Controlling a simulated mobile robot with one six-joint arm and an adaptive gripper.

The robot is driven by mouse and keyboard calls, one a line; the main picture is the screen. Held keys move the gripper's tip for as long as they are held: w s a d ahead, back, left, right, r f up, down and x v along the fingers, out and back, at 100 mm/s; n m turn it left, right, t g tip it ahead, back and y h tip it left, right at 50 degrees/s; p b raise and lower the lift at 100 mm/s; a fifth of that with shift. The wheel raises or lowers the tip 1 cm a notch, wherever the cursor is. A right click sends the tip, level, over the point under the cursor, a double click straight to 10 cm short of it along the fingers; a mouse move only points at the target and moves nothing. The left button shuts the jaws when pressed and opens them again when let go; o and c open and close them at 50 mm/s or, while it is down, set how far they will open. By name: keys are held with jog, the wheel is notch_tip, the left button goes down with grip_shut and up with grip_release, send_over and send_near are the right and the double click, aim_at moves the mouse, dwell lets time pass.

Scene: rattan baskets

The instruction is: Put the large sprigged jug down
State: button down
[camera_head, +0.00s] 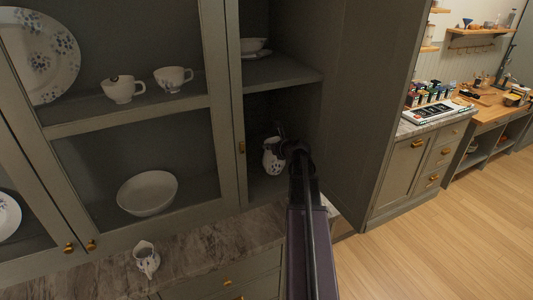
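A white jug with dark markings (271,158) is inside the right, open section of the grey cabinet, low down near the shelf floor. It looks like the large sprigged jug. My gripper (280,136) is right at its upper right side and overlaps its edge in the picture. The fingers are dark and small, so I cannot tell whether they are shut on the jug. I also cannot tell whether the jug's base touches the shelf (263,190). A second small white patterned jug (147,262) stands on the marble counter (85,272) at the lower left.
Behind the glass doors are cups (123,91), (173,79), a bowl (147,193) and a large plate (42,55). The cabinet's side wall (365,110) stands close on the right. Wooden floor is clear farther right.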

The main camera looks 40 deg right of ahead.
aim_at(266, 154)
jog(key=shift+w, duration=0.7)
jog(key=shift+f+b, duration=1.85)
jog(key=shift+f, duration=0.15)
jog(key=c, duration=0.8)
grip_release()
jog(key=shift+s, duration=0.1)
jog(key=shift+r, duration=0.2)
